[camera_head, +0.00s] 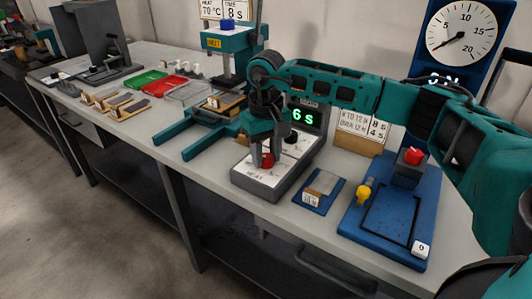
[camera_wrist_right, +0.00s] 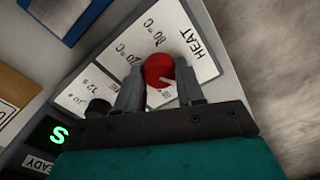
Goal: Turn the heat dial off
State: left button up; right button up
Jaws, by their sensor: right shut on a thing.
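The red heat dial (camera_head: 267,160) sits on the white face of a grey control box (camera_head: 262,185) on the bench. In the right wrist view the red dial (camera_wrist_right: 157,68) lies beside the printed word HEAT and temperature marks. Its pale pointer slants to the lower right in that view. My right gripper (camera_wrist_right: 159,77) is shut on the dial, one finger on each side. In the head view my right gripper (camera_head: 264,154) comes down on the dial from above and partly hides it. My left gripper is not in view.
A black knob (camera_wrist_right: 97,107) and a green display (camera_head: 303,115) reading 6 s are on the same box. A teal press (camera_head: 228,45) stands behind left. A blue fixture (camera_head: 385,225) with a yellow knob (camera_head: 363,193) and red button (camera_head: 412,156) lies right.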

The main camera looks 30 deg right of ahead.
aim_at(266, 157)
jog(key=shift+r, duration=0.1)
dwell(0.3)
jog(key=o, duration=0.9)
jog(key=shift+c, duration=0.2)
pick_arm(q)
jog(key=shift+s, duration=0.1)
pick_arm(e)
jog(key=shift+o, duration=0.9)
pick_arm(q)
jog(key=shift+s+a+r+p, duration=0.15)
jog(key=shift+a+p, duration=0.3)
jog(key=shift+p, duration=0.3)
pick_arm(e)
notch_tip(266, 157, up, 13)
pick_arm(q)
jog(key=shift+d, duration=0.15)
